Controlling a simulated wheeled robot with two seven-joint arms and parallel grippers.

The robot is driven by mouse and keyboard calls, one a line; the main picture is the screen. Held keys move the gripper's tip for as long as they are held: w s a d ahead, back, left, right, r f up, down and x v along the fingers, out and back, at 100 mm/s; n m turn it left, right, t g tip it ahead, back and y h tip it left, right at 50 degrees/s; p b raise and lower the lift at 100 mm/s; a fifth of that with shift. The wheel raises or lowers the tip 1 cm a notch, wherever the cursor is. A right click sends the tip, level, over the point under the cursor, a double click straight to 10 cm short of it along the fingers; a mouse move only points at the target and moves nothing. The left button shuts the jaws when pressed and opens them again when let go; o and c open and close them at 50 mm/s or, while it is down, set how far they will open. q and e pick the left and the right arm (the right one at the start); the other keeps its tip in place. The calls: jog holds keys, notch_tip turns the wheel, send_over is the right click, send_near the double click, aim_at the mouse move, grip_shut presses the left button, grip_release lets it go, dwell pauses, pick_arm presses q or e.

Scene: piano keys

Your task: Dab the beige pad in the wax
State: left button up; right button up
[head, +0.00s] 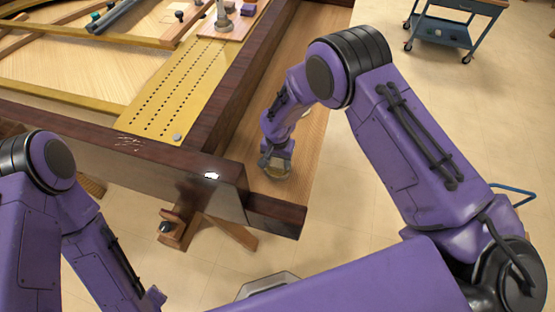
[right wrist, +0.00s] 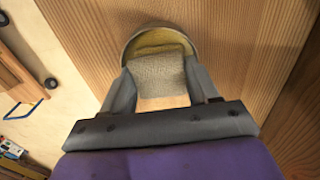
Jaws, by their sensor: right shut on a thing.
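My right gripper (right wrist: 157,85) is shut on the beige pad (right wrist: 158,72), a woven-looking block held between its two fingers. The pad is over the round tin of yellowish wax (right wrist: 160,38) and covers the tin's middle in the right wrist view. I cannot tell whether the pad touches the wax. In the head view the tin (head: 276,172) sits on the wooden key bed, with my right gripper (head: 273,160) pointing down over it. My left arm shows at the lower left, but its gripper is out of view.
The bare wooden key bed (head: 315,60) runs away behind the tin, with a dark wooden edge (head: 275,215) at its near end. The piano frame with a gold perforated plate (head: 180,95) lies to the left. A blue cart (head: 445,32) stands at the back right.

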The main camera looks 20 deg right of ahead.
aim_at(278, 161)
notch_tip(278, 161, up, 7)
jog(key=p, duration=0.6)
dwell(0.7)
